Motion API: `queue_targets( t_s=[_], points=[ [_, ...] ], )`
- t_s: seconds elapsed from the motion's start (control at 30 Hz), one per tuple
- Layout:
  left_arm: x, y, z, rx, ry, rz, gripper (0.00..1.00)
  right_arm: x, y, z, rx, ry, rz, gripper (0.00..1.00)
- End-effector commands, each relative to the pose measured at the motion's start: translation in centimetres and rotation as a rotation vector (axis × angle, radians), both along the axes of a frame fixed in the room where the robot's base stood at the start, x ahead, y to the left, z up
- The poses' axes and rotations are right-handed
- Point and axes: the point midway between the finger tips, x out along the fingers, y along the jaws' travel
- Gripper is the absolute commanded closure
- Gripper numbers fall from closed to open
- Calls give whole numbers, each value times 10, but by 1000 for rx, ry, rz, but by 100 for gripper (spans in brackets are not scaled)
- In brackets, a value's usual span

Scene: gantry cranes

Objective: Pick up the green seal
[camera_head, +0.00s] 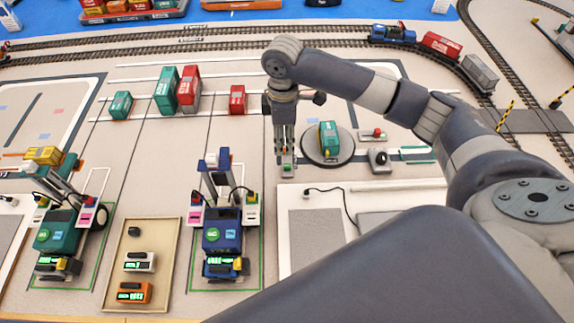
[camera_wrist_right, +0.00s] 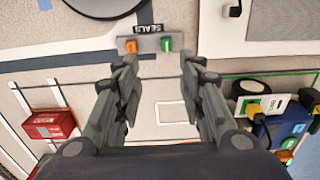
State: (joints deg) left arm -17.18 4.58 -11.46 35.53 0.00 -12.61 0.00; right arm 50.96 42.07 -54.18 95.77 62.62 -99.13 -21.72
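The green seal (camera_wrist_right: 166,43) stands at the right end of a small grey holder (camera_wrist_right: 149,45) labelled SEALS in the right wrist view. An orange seal (camera_wrist_right: 131,46) stands at its left end. My right gripper (camera_wrist_right: 157,63) is open and empty, and the seals appear ahead of its fingertips, between their lines. My left gripper is not in view.
A round turntable (camera_head: 339,158) with a green-and-yellow container (camera_head: 329,141) is close right of the gripper. A blue crane (camera_head: 223,237) and a green crane (camera_head: 58,233) stand at front left. A red container (camera_head: 237,99) stands behind left. A cable (camera_head: 335,192) lies to the front right.

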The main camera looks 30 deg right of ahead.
Motion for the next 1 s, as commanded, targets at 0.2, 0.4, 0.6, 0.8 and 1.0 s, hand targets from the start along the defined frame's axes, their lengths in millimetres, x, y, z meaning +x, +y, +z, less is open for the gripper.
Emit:
queue_targets(
  t_s=[0.2,0.4,0.6,0.8,1.0],
  points=[
    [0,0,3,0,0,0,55,-1,0,-32,0,2,0,63],
    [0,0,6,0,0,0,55,-4,-1,-46,-1,3,0,63],
    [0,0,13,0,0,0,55,-12,-4,-76,0,3,1,63],
    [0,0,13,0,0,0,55,-11,-4,-92,-1,0,2,63],
    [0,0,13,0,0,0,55,-11,-4,-92,-1,0,2,66]
  ],
)
